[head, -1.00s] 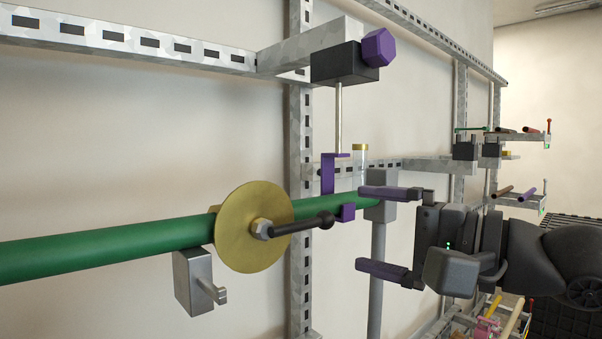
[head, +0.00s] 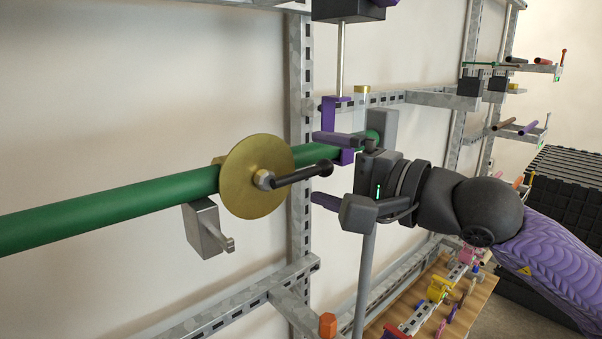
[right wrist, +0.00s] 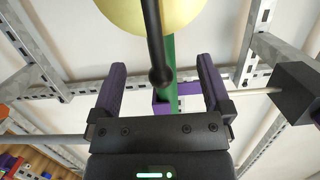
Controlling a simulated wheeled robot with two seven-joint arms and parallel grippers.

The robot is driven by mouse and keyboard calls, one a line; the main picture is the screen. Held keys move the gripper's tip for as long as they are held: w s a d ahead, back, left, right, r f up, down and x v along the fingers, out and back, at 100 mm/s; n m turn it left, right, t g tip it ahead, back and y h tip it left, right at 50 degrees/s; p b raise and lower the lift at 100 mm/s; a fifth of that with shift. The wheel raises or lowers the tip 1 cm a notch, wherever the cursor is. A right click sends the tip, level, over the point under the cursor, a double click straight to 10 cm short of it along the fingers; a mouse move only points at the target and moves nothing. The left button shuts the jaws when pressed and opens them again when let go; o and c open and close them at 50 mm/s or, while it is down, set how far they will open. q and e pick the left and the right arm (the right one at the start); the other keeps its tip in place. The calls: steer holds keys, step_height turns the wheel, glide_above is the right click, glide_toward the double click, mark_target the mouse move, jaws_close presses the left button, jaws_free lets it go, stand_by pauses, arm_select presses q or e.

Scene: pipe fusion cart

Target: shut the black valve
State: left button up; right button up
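The black valve lever (head: 300,174) sticks out to the right from the nut at the centre of a brass disc (head: 250,177) on a green pipe (head: 110,207). The lever lies roughly along the pipe and ends in a round knob. My right gripper (head: 322,168) is open just right of the knob, one purple finger above its level and one below. In the right wrist view, the lever (right wrist: 156,45) and its knob come down between the open fingers (right wrist: 162,82), touching neither as far as I can see. My left gripper is not in view.
A purple bracket (head: 335,115) hangs on a rod close behind my right gripper. A grey block (head: 207,230) sits under the pipe. Metal rails (head: 300,90) stand against the wall. A wooden surface (head: 470,300) with coloured parts lies below right.

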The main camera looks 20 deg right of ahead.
jaws_close()
steer(key=f+m+b, duration=0.1)
steer(key=b, duration=0.1)
steer(key=shift+f+b, duration=0.2)
steer(key=shift+b, duration=0.15)
steer(key=shift+m+b, duration=0.4)
steer(key=shift+m, duration=0.2)
